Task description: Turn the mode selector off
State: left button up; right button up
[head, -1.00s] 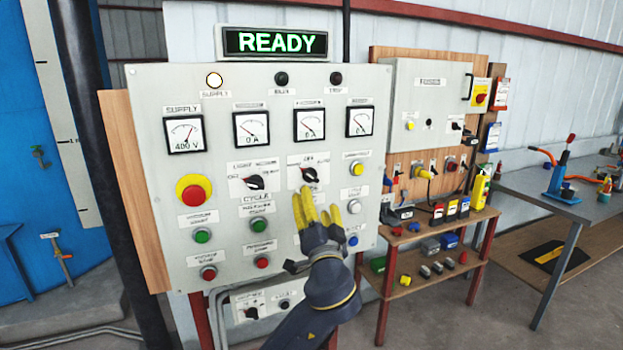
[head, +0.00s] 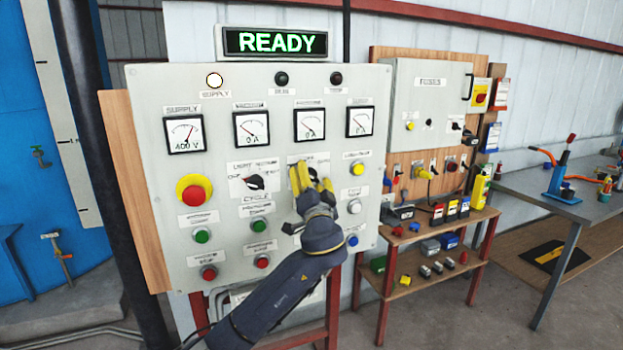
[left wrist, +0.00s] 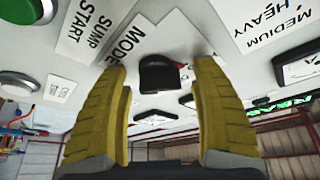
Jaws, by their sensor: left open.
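The mode selector (left wrist: 160,76) is a black knob beside a white MODE label (left wrist: 128,42) on the grey control panel (head: 150,95). My left gripper (head: 313,177) has yellow fingers and is at this knob, which the fingers mostly hide in the head view. In the left wrist view the open fingers stand on either side of the knob, with visible gaps. I cannot tell how far the fingertips reach past it. The selector's setting is hard to read. My right gripper is not in view.
A second black selector (head: 254,183) sits left of my gripper. A red emergency button (head: 194,195) on a yellow ring is further left. Meters (head: 309,124) are above; white (head: 354,207) and yellow (head: 357,169) buttons are close on the right. The READY sign (head: 276,42) is lit.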

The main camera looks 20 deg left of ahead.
pick_arm(q)
jog(key=c, duration=1.3)
jog(key=shift+r+m, duration=0.1)
jog(key=shift+m, duration=0.3)
jog(key=m+h, duration=0.1)
jog(key=m, duration=0.1)
jog(key=m+h, duration=0.1)
jog(key=m, duration=0.2)
jog(key=shift+r+g, duration=0.2)
jog(key=shift+g, duration=0.2)
jog(key=shift+d+m+g+h, duration=0.1)
jog(key=shift+m+g+h, duration=0.25)
jog(key=shift+m, duration=0.85)
jog(key=shift+m+g+h, duration=0.35)
jog(key=shift+m, duration=0.85)
jog(key=shift+c, duration=0.2)
jog(key=shift+r, duration=0.1)
jog(key=o, duration=0.9)
jog(key=shift+c, duration=0.2)
jog(key=o, duration=0.5)
jog(key=shift+w+f, duration=0.1)
jog(key=shift+f, duration=0.1)
